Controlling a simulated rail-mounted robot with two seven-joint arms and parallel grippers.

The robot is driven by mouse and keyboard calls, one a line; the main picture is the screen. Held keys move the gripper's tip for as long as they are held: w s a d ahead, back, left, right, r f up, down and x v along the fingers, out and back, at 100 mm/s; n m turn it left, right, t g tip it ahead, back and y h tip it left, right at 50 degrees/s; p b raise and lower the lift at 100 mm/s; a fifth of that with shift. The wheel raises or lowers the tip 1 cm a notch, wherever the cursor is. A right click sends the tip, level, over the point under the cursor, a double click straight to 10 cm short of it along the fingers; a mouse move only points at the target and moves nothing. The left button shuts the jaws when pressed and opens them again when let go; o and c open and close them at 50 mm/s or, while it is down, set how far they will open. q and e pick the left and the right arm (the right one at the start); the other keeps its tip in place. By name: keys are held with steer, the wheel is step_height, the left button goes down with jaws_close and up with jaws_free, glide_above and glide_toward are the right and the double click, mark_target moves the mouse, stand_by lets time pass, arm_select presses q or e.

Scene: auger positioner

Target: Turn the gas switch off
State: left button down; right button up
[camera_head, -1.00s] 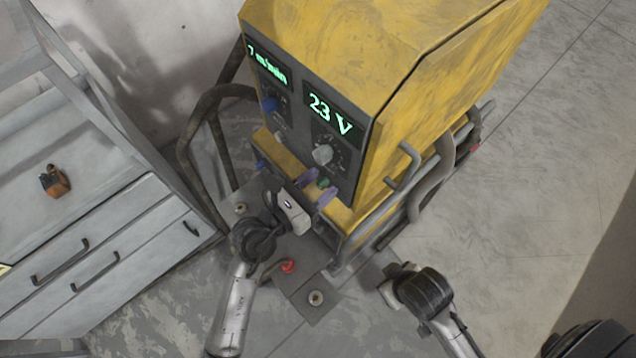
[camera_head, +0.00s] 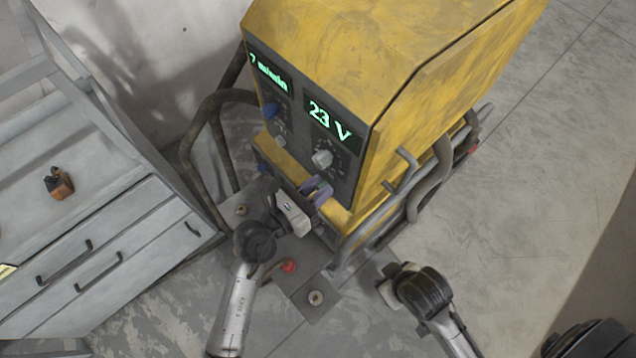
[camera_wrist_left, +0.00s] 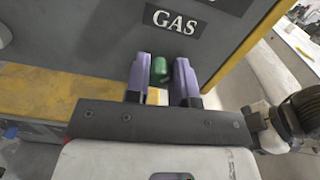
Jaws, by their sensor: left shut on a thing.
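The gas switch is a small green knob (camera_wrist_left: 159,69) below the "GAS" label (camera_wrist_left: 174,22) on the dark front panel of the yellow machine (camera_head: 335,50). My left gripper (camera_head: 317,190) is at the panel's lower edge. In the left wrist view its two purple fingers (camera_wrist_left: 161,82) stand on either side of the green knob, shut on it. In the head view the knob is hidden by the fingers. My right gripper (camera_head: 388,284) is low, right of the machine's base, away from the panel; its fingers cannot be made out.
A grey knob (camera_head: 322,159) and a blue knob (camera_head: 270,110) sit higher on the panel, under green displays. Grey pipes (camera_head: 422,185) run along the machine's right side. A drawer cabinet (camera_head: 100,235) stands at left.

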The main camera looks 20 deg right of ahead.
arm_select(q)
steer(key=n+p, duration=0.5)
steer(key=p, duration=0.1)
steer(key=n+p, duration=0.5)
steer(key=p, duration=0.1)
steer(key=shift+w+r+n, duration=0.1)
steer(key=shift+r+n, duration=0.1)
steer(key=shift+n, duration=0.2)
steer(key=n+p, duration=0.3)
steer(key=shift+f+n, duration=0.15)
steer(key=shift+n, duration=0.25)
steer(key=shift+f+n+p, duration=0.1)
steer(key=shift+n+p, duration=0.65)
steer(key=shift+n, duration=0.45)
steer(key=c, duration=1)
jaws_free()
